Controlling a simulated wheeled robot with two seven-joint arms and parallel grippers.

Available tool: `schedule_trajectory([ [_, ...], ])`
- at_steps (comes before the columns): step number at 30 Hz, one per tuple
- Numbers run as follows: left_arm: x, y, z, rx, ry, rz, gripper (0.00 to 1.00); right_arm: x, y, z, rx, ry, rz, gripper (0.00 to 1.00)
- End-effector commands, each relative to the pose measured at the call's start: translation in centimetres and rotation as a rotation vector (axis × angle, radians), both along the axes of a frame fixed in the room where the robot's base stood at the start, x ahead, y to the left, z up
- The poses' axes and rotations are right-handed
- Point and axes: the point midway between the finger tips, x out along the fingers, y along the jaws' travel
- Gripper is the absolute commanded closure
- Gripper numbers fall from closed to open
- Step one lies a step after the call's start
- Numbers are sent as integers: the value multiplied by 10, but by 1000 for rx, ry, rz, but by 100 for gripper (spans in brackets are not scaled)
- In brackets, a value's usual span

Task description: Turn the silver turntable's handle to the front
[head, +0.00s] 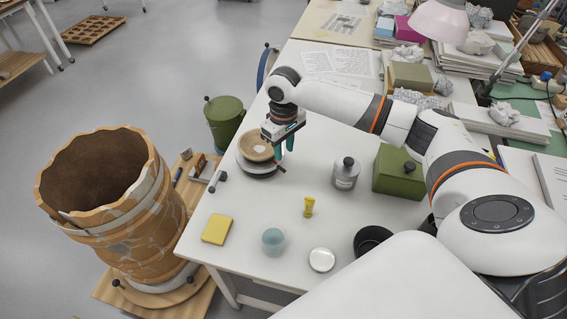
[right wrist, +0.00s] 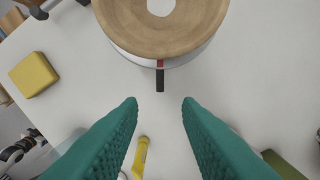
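The silver turntable (head: 262,172) stands on the white table near its left edge. A round wooden piece with a pale centre (head: 254,147) lies on top and hides most of it; this wood also fills the top of the right wrist view (right wrist: 165,35). The turntable's handle, a short rod with a red band and black end (right wrist: 160,78), sticks out from under the wood toward my right gripper. My right gripper (right wrist: 160,102) has its two green fingers wide apart with nothing between them. The handle's tip lies just beyond the fingertips, about midway, untouched. My left gripper is not in view.
A yellow block (head: 216,229), blue cup (head: 273,240), small yellow object (head: 308,207), grey bottle (head: 346,173) and green box (head: 398,172) stand around on the table. A large cracked wooden vessel (head: 150,235) stands beyond the left edge. Table between the turntable and yellow block is clear.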

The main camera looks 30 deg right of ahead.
Motion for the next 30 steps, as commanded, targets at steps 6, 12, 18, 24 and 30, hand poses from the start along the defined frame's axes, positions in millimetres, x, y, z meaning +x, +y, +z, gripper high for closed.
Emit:
schedule_trajectory([
  [6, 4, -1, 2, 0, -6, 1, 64, 0, 0, -43, 0, 1, 0, 69],
  [12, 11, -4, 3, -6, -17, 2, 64, 0, 1, -66, 0, -1, 2, 69],
  [18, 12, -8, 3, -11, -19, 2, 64, 0, 1, -72, 0, -2, 2, 69],
  [24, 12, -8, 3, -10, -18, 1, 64, 0, 1, -72, 0, -2, 2, 72],
  [30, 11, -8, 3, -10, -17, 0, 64, 0, 1, -72, 0, -2, 2, 100],
])
